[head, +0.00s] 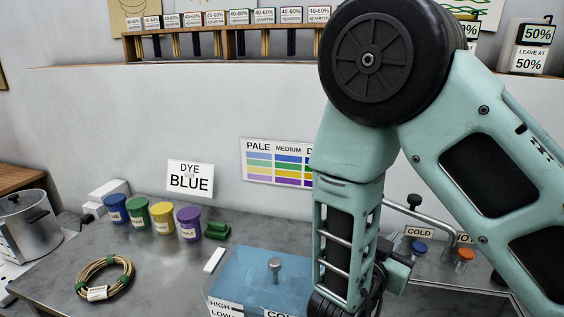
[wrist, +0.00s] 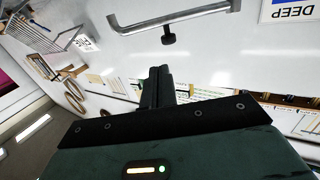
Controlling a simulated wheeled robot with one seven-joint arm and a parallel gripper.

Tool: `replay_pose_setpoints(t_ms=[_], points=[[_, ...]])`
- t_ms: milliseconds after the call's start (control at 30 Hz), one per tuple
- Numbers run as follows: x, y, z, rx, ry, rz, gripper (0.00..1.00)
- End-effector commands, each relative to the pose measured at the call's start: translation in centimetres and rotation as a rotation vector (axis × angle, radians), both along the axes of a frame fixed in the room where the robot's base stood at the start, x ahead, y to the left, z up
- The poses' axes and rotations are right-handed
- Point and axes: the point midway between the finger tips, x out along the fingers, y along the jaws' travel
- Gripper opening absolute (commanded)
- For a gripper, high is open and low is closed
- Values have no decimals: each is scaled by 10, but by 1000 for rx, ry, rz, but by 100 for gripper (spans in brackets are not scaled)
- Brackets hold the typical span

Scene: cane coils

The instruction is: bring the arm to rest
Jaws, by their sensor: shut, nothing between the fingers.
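My arm fills the right half of the head view, its forearm hanging down in front of the counter. Past the fingers are the pale wall and a metal faucet spout (wrist: 180,18); the fingers appear apart from both.
A blue-tinted tank (head: 245,275) stands beside my forearm. Blue, green, yellow and purple pots (head: 162,219), a cane coil (head: 104,278) and a steel pot (head: 27,225) are to the left. A sink with taps (head: 420,247) is at right. Bare counter (head: 165,270) lies between coil and tank.

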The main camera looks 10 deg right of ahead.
Motion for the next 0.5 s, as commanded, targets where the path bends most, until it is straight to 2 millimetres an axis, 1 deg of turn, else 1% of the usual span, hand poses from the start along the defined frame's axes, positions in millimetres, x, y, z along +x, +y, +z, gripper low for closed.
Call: replay_pose_setpoints(t_ms=[67, 167, 267, 300, 367, 400, 467, 500], points=[[7, 8, -9, 80, 31, 43, 0], [20, 32, -28, 246, 116, 151, 0], [28, 72, -44, 431, 238, 310, 0], [28, 91, -48, 495, 293, 381, 0], [24, 118, -51, 579, 380, 489, 0], [19, 137, -51, 624, 440, 564, 0], [8, 162, -49, 676, 534, 676, 0], [-3, 177, -47, 701, 601, 749, 0]])
